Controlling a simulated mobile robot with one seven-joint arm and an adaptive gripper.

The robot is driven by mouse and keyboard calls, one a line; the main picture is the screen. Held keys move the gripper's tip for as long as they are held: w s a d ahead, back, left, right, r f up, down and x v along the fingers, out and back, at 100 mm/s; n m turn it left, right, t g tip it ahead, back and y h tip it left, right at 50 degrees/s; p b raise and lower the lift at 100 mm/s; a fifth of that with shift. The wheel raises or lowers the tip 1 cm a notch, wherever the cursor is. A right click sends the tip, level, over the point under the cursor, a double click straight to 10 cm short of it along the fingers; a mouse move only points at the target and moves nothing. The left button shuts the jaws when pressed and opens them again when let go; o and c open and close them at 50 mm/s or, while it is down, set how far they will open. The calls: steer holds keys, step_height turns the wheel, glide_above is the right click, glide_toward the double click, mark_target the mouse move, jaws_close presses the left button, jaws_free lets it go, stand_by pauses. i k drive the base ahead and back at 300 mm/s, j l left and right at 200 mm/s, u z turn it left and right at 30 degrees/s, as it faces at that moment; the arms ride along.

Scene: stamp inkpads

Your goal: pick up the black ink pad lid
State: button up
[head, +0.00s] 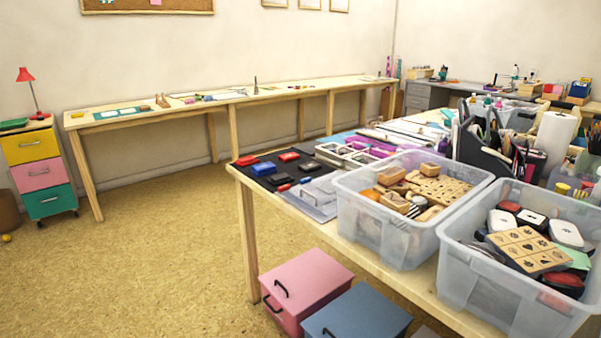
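Several small ink pads lie at the left end of the near wooden table (246,176), on and around a dark mat. Red pads (289,157) sit toward the back, with another red one (247,160) at the left. My gripper is not in view.
Clear bins of wooden stamps (385,236) and of ink pads (495,284) fill the table's near right part. Pink (310,275) and blue (357,312) boxes stand below its front edge. The floor (150,260) to the left is open. A long table (230,100) lines the wall.

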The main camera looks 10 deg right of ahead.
mark_target(311, 167)
steer(key=i+j+z, duration=0.1)
steer(key=i, duration=0.45)
steer(key=i+j+z, duration=0.15)
steer(key=i, duration=0.4)
steer(key=i+j+z, duration=0.1)
steer(key=i+j, duration=0.25)
steer(key=i, duration=0.2)
steer(key=i+j+z, duration=0.15)
steer(key=i+j, duration=0.15)
steer(key=i, duration=0.25)
